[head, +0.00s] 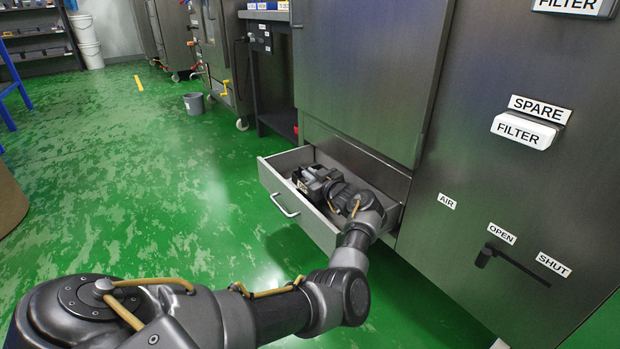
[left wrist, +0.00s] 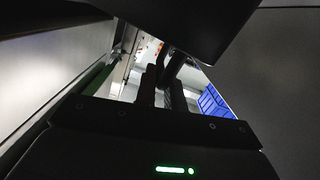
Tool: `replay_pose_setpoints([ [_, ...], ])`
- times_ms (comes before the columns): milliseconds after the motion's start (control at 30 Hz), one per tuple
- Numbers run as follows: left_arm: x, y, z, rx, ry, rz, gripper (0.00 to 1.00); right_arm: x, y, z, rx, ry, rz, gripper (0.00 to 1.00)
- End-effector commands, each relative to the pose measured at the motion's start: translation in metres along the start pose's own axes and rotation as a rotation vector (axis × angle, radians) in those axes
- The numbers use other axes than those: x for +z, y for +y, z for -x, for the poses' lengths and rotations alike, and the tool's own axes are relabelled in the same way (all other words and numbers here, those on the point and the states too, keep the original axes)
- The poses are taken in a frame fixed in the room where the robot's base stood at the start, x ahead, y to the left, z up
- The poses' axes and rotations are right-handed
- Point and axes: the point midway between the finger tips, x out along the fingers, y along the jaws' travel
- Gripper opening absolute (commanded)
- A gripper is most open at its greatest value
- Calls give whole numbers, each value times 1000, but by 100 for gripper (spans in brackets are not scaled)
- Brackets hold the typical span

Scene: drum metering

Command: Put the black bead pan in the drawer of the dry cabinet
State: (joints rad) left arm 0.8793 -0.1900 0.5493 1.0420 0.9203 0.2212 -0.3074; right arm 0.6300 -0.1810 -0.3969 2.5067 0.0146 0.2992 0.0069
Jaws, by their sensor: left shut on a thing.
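The dry cabinet (head: 365,75) is the steel one in the head view. Its low drawer (head: 310,218) is pulled out, with a bar handle on its front. My left gripper (head: 312,180) is over and partly inside the open drawer, near its far left end. In the left wrist view the gripper (left wrist: 163,85) is shut on a flat dark thing, the black bead pan (left wrist: 190,25), which fills the top of the picture. In the head view I cannot make out the pan apart from the dark gripper. Whether it touches the drawer floor I cannot tell. My right gripper is out of view.
To the right is a steel panel with a lever (head: 484,257) and labels for air, open, shut and spare filter. A grey bucket (head: 194,103) stands on the green floor, well behind the drawer. The floor left of the drawer is clear.

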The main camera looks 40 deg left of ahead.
Motion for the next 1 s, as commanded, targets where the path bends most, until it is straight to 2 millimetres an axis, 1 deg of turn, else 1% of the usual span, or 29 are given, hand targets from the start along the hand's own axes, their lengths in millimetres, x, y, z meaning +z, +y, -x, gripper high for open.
replay_pose_setpoints([
  [400,10,-2,-2,0,3,1,0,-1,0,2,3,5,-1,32],
  [533,11,-2,-2,-1,3,1,0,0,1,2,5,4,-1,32],
  [567,12,-3,-2,-1,0,-1,13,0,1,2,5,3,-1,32],
  [700,12,-3,-2,-1,0,-1,31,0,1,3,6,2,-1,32],
  [1000,11,-3,-2,-2,0,-1,32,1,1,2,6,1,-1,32],
])
